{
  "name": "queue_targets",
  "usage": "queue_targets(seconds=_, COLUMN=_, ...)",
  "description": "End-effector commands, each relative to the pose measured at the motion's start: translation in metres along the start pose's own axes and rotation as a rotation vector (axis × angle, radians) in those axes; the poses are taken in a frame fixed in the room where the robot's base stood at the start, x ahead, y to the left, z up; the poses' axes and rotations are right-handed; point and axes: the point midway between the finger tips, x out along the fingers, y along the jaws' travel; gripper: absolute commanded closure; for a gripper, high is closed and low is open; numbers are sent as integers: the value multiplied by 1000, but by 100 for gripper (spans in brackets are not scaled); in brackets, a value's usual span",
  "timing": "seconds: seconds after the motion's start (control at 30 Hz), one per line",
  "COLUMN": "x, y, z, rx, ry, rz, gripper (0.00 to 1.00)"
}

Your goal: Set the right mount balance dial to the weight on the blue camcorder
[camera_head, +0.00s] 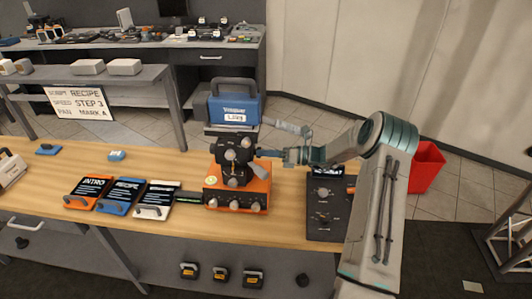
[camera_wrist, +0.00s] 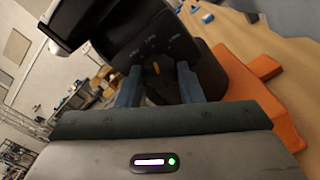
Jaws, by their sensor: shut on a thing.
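The blue camcorder (camera_head: 236,108) with a grey top handle sits on top of the right mount. A white label (camera_head: 234,117) on its side is too small to read surely. The mount (camera_head: 228,150) is a black head with several knobs on an orange base (camera_head: 238,192). My gripper (camera_head: 262,154) reaches in from the right at the mount's side. In the wrist view its two blue fingers (camera_wrist: 158,84) are shut on a dark round dial (camera_wrist: 160,88) on the black mount face.
Orange, blue and white cards (camera_head: 118,196) lie left of the mount. A black control panel (camera_head: 326,205) lies to its right, under my arm. A red bin (camera_head: 426,166) stands behind at the right.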

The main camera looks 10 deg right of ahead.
Motion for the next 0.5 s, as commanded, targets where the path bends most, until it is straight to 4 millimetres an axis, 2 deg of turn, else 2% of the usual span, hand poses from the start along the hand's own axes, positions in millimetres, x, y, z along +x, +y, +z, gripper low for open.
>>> queue_targets(seconds=0.07, x=-1, y=0, z=0, rx=0, ry=0, rz=-2, gripper=89)
queue_targets(seconds=0.1, x=-1, y=0, z=0, rx=0, ry=0, rz=-2, gripper=61)
queue_targets(seconds=0.17, x=-1, y=0, z=0, rx=0, ry=0, rz=-2, gripper=45)
queue_targets(seconds=0.5, x=-2, y=0, z=0, rx=-1, ry=0, rz=-1, gripper=45)
